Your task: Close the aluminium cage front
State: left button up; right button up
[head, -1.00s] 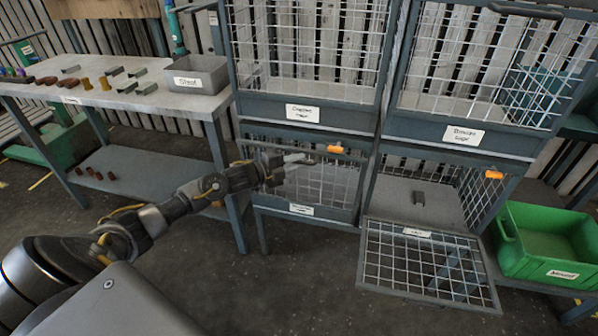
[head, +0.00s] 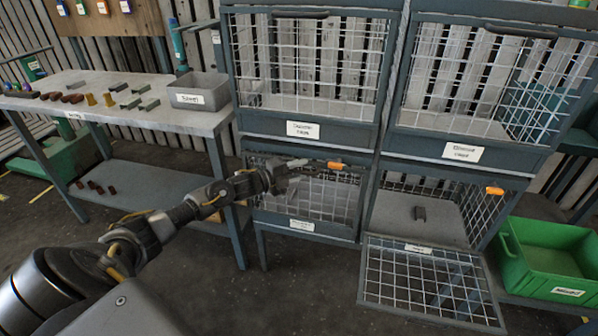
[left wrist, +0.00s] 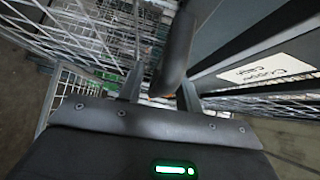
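The lower left cage (head: 348,214) has its mesh front standing upright; its label is too blurred to read. I cannot tell by label which is the aluminium cage. My left gripper (head: 294,172) is at the upper part of the lower left cage. In the left wrist view a dark bar (left wrist: 178,50) lies between its fingers (left wrist: 158,90), which stand apart with a gap at the left finger. My right gripper is out of view.
The copper cage (head: 305,132) and another cage (head: 465,155) sit above, fronts up. Orange latches (head: 495,190) mark the lower cages. A green bin (head: 545,258) stands at right. A workbench (head: 190,118) with a grey tray (head: 200,92) is at left.

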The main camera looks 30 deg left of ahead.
pick_arm(q)
jog(key=shift+s, duration=0.25)
jog(key=v, duration=1)
jog(key=shift+s+a, duration=0.2)
jog(key=shift+s, duration=0.1)
